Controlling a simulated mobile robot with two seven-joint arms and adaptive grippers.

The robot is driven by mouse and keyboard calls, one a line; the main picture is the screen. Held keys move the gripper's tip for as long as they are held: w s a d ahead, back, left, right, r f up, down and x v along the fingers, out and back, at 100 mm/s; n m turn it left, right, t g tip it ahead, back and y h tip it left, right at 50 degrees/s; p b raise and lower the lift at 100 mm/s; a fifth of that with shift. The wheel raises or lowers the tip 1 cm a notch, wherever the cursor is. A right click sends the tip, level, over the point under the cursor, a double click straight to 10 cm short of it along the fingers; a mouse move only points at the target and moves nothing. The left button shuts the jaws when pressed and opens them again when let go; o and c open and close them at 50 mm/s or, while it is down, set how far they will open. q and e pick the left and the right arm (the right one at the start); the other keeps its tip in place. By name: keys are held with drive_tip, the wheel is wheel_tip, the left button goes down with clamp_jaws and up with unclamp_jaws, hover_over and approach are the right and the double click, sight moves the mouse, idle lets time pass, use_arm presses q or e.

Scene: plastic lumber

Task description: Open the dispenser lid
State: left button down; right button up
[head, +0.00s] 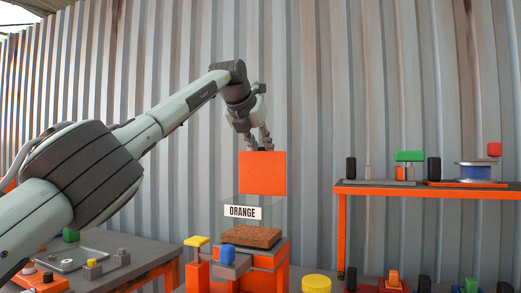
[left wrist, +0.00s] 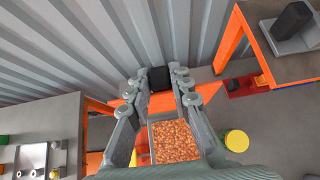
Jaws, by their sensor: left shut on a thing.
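The dispenser (head: 270,211) is a clear box with an "ORANGE" label (head: 243,212) and brown-orange granules (head: 250,236) at its bottom. Its orange lid (head: 262,173) stands raised, with its flat face towards the head camera. My left gripper (head: 259,146) is at the lid's top edge, shut on the lid's small black handle (left wrist: 160,78), which sits between the fingertips in the left wrist view. Granules (left wrist: 175,142) show below the fingers there. The lid's hinge is hard to make out. My right gripper is not in view.
An orange-framed shelf (head: 425,189) with several small items stands at the right. A grey table (head: 140,249) with fixtures is at the left. A yellow-topped post (head: 197,242) and a yellow round cap (head: 316,283) are near the dispenser. A corrugated wall (head: 310,100) is behind.

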use_arm(q)
drive_tip(key=shift+a+r, duration=0.15)
drive_tip(key=shift+r, duration=0.65)
drive_tip(key=c, duration=1.4)
unclamp_jaws()
drive_tip(key=shift+s, duration=0.1)
drive_tip(key=shift+o, duration=0.2)
drive_tip(key=shift+f, duration=0.25)
drive_tip(key=v, duration=1.1)
drive_tip(key=shift+s+a+r, duration=0.15)
drive_tip(key=shift+s+r, duration=0.05)
drive_tip(key=shift+s, duration=0.15)
